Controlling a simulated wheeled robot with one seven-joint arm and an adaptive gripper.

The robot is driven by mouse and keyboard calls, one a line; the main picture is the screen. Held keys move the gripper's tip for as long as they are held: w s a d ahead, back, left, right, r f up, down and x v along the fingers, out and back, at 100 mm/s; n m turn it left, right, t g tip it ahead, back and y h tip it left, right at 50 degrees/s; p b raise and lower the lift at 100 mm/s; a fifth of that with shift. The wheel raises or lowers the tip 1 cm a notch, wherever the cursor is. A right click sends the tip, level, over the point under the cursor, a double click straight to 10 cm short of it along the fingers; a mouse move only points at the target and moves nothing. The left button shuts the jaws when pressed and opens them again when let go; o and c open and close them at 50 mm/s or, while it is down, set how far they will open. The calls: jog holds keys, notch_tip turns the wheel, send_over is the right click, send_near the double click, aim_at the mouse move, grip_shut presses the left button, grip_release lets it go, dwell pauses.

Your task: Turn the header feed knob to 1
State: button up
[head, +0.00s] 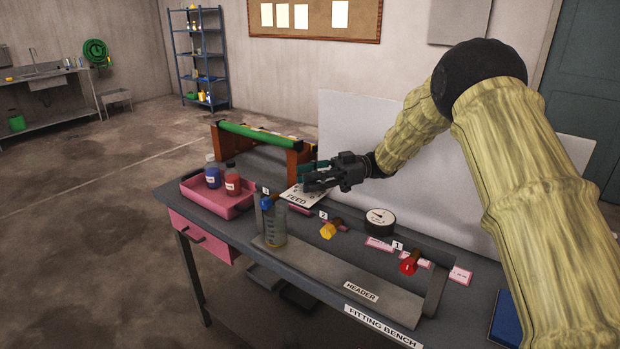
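A white plate marked FEED (297,198) lies on the bench behind the header. My gripper (308,178) is over the plate, its fingers pointing left. A small teal part (308,168) shows at the fingers; I cannot tell if it is the feed knob or whether the fingers hold it. The plate's scale and the knob's pointer are hidden or too small to read. The grey header (362,291) runs along the bench front, with a blue knob (266,203), a yellow knob (328,231) by tag 2 and a red knob (408,266) by tag 1.
A clear bottle (273,228) stands by the blue knob. A round gauge (380,221) sits behind the header. A pink tray (199,191) with blue and red bottles is at the left, beside a wooden rack with a green bar (257,137). A white panel (352,125) stands behind my gripper.

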jog(key=shift+o, duration=0.8)
jog(key=shift+r, duration=0.1)
notch_tip(320, 180, up, 10)
jog(key=shift+f, duration=0.1)
